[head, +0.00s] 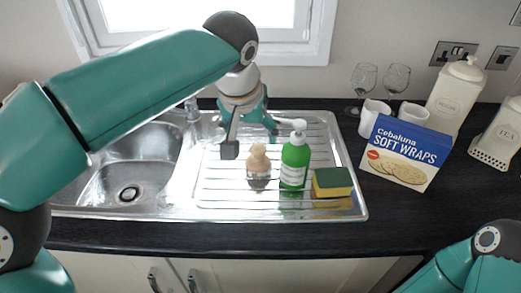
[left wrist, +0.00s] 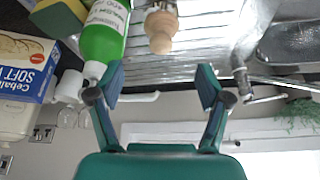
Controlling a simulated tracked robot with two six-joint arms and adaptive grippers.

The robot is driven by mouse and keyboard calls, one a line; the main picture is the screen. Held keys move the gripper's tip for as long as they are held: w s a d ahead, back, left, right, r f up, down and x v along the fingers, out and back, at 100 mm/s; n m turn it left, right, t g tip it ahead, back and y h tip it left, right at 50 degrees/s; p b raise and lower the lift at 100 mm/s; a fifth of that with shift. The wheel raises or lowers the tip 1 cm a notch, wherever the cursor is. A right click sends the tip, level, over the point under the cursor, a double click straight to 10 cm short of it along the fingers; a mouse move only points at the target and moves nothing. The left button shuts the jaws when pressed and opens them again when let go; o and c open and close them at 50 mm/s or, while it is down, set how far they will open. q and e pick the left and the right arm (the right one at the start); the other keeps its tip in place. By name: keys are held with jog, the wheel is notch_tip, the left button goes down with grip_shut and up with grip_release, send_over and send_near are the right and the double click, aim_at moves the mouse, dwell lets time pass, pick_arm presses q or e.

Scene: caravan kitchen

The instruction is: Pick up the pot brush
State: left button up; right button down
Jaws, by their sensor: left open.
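The pot brush (head: 259,160) stands upright on the ribbed drainer, with a round wooden knob on top and a paler lower part. In the left wrist view the pot brush (left wrist: 161,30) lies ahead of the fingers, between their lines and apart from them. My left gripper (head: 250,137) is open and empty, just behind and above the brush in the head view. Its spread fingers also show in the left wrist view (left wrist: 160,88). My right arm shows at the lower right of the head view, but its gripper is out of view.
A green soap bottle (head: 295,163) stands close to the right of the brush, with a sponge (head: 332,182) beyond it. The sink bowl (head: 105,185) is at the left. A wraps box (head: 404,153), mugs, glasses and canisters stand at the right.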

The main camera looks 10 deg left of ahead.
aim_at(257, 159)
pick_arm(q)
jog(key=x, duration=1.6)
jog(key=shift+w+a+f+b, duration=0.15)
jog(key=shift+a+f+b, duration=0.05)
jog(key=shift+b, duration=0.15)
jog(key=c, duration=1)
jog(key=shift+r, duration=0.1)
jog(key=shift+c, duration=0.2)
